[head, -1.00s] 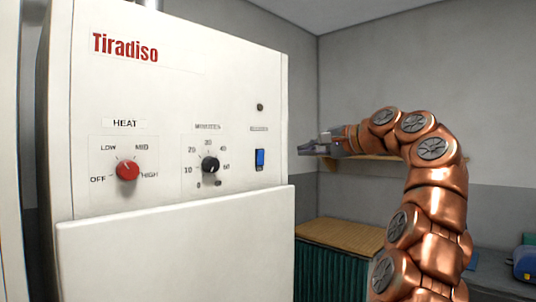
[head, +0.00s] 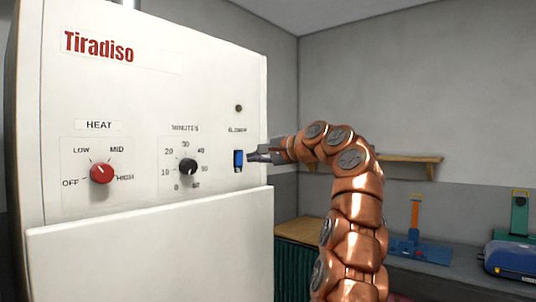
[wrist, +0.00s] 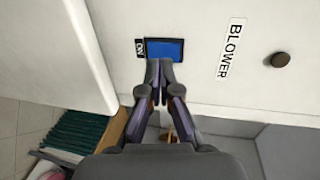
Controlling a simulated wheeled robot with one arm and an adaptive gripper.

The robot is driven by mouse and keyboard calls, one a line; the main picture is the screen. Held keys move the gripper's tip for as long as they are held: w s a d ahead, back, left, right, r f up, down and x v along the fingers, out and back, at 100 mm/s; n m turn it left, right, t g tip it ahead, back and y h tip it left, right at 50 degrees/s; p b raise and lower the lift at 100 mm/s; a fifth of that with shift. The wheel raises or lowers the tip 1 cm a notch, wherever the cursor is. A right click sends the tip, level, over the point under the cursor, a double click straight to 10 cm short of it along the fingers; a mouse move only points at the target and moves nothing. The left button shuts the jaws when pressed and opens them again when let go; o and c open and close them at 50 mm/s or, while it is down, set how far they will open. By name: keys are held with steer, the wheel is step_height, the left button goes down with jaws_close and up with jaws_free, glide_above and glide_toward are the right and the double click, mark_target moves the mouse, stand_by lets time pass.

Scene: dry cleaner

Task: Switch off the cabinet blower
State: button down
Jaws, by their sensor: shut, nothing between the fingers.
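The white cabinet (head: 140,60) marked "Tiradiso" fills the left of the head view. Its blue blower switch (head: 238,160) sits below a "BLOWER" label and a small dark round lamp or button (head: 239,108). In the wrist view the blue switch (wrist: 165,48) has an "ON" mark beside it. My gripper (head: 250,157) is shut and empty, with its tips at the switch. The wrist view shows the fingertips (wrist: 159,66) at the switch's near edge; I cannot tell whether they touch it. The rocker's tilt is unclear.
A red heat knob (head: 102,173) and a black minutes knob (head: 188,168) are left of the switch. A wooden shelf (head: 410,158) is on the wall behind my arm. A counter with blue and green items (head: 515,258) is at right.

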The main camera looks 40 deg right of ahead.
mark_target(240, 155)
steer(key=shift+w+a+r+p, duration=0.15)
steer(key=shift+w+p, duration=0.2)
steer(key=shift+w, duration=0.55)
steer(key=shift+w+a+r+p, duration=0.15)
steer(key=shift+w+p, duration=0.2)
steer(key=shift+w, duration=0.5)
steer(key=shift+s+d, duration=0.1)
